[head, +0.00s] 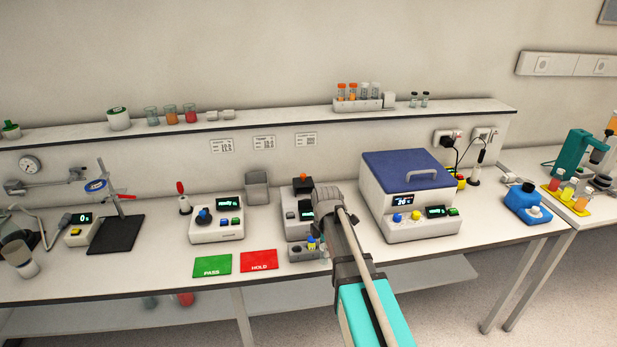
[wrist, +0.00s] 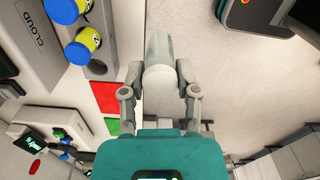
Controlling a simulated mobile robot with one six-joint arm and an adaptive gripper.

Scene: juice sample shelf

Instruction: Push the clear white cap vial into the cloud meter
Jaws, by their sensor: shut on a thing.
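In the wrist view my gripper (wrist: 160,70) is shut on a pale vial with a white cap, the clear white cap vial (wrist: 158,47). Its clear end points away from my wrist. The vial is in free space, apart from the block beside it. The cloud meter (wrist: 33,50), a grey housing marked CLOUD, lies at the left of the wrist view. In the head view the cloud meter (head: 296,227) stands mid-bench, partly behind my arm. My fingertips are hidden behind my arm there.
A grey block (head: 300,255) in front of the meter holds blue-and-yellow vials (wrist: 82,48). The green PASS card (head: 212,265) and red HOLD card (head: 258,261) lie to its left. A blue-lidded machine (head: 410,205) stands close on the right.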

